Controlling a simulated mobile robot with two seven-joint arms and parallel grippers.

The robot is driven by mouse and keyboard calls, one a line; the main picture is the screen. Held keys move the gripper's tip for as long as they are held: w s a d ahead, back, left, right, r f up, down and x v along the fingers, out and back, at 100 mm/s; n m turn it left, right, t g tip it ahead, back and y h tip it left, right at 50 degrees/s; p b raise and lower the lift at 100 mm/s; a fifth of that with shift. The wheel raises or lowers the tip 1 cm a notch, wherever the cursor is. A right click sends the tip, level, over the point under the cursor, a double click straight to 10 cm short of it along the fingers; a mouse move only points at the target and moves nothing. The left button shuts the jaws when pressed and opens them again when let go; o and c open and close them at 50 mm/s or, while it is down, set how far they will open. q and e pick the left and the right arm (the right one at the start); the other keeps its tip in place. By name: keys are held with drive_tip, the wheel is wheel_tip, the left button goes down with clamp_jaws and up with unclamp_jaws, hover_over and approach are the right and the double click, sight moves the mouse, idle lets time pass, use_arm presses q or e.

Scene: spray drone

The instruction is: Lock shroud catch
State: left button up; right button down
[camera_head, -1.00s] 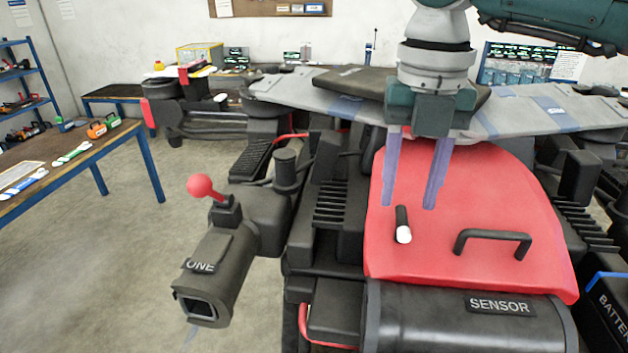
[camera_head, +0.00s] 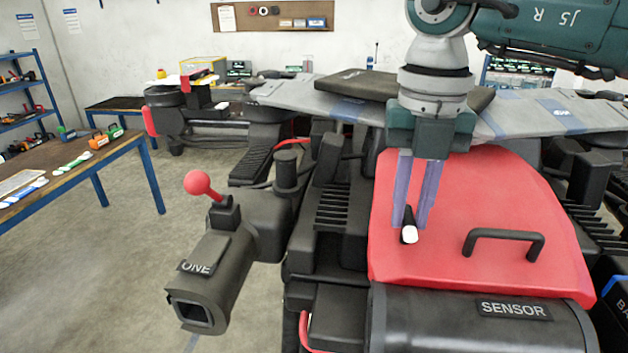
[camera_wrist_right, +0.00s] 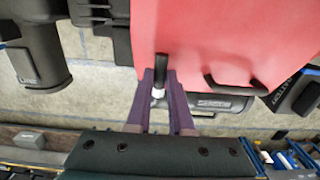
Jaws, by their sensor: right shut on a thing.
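The red shroud (camera_head: 480,200) covers the top of the drone body, and it fills the upper middle of the right wrist view (camera_wrist_right: 210,35). The shroud catch (camera_head: 409,230) is a short black lever with a white tip on the shroud's left part. My right gripper (camera_head: 411,225) reaches down from above with its purple fingers on either side of the catch, shut on it. In the right wrist view the catch (camera_wrist_right: 160,72) shows between the fingers (camera_wrist_right: 168,75). My left gripper is in neither view.
A black handle (camera_head: 505,238) stands up from the shroud right of the catch. The black sensor housing (camera_head: 470,325) lies in front. A red-knobbed lever (camera_head: 203,186) and a camera-like unit (camera_head: 205,285) are at left. A workbench (camera_head: 70,165) stands far left.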

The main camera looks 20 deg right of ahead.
drive_tip(key=shift+f+n+b, duration=0.15)
drive_tip(key=shift+n+b, duration=0.5)
drive_tip(key=shift+n, duration=0.45)
drive_tip(key=n+b, duration=0.3)
drive_tip(key=n, duration=0.3)
drive_tip(key=shift+n, duration=1)
drive_tip(key=shift+b, duration=0.3)
